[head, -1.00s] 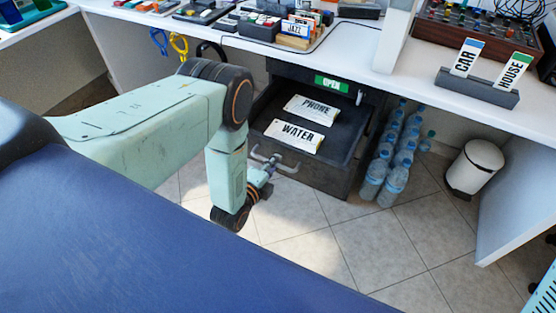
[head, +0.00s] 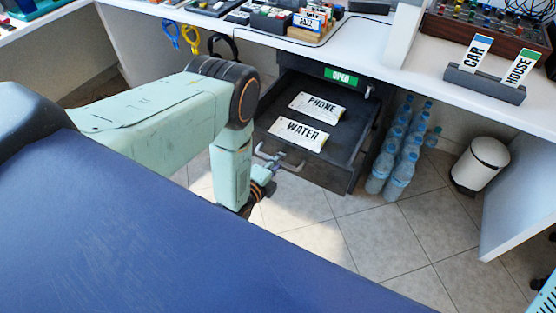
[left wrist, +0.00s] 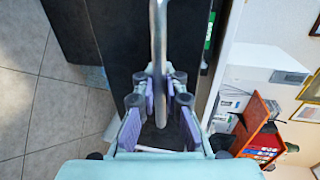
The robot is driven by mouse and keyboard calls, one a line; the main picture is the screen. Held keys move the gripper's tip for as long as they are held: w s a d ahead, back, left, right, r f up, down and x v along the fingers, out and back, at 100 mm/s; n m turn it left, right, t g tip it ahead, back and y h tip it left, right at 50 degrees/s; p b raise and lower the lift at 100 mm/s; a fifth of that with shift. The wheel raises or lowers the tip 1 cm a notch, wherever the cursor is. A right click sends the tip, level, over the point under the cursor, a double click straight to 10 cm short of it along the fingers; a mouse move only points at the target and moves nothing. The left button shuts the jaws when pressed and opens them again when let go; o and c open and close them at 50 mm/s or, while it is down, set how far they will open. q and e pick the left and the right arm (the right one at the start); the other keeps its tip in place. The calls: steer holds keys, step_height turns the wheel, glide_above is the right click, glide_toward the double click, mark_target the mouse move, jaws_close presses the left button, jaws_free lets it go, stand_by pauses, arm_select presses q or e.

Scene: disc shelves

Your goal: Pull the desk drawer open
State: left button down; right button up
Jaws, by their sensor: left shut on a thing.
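The dark desk drawer (head: 345,150) stands pulled out from under the white desk. Two white packets, marked PHONE (head: 317,106) and WATER (head: 301,134), lie inside it. A pale bar handle (head: 290,166) is on the drawer's front; it also shows in the left wrist view (left wrist: 158,40). My left gripper (head: 268,177) is at the handle, partly hidden behind my own arm. In the left wrist view, the purple pads of my left gripper (left wrist: 159,95) are shut on the handle from both sides. My right gripper is not in view.
Several water bottles (head: 400,165) stand on the floor right of the drawer. A white bin (head: 478,163) is further right. The desk top (head: 370,52) overhangs the drawer. Tiled floor (head: 375,250) in front is clear.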

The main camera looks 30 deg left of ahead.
arm_select(q)
steer(key=c, duration=1.4)
jaws_free()
steer(key=shift+r, duration=0.1)
steer(key=shift+s, duration=0.1)
steer(key=v, duration=1.1)
steer(key=shift+s, duration=0.35)
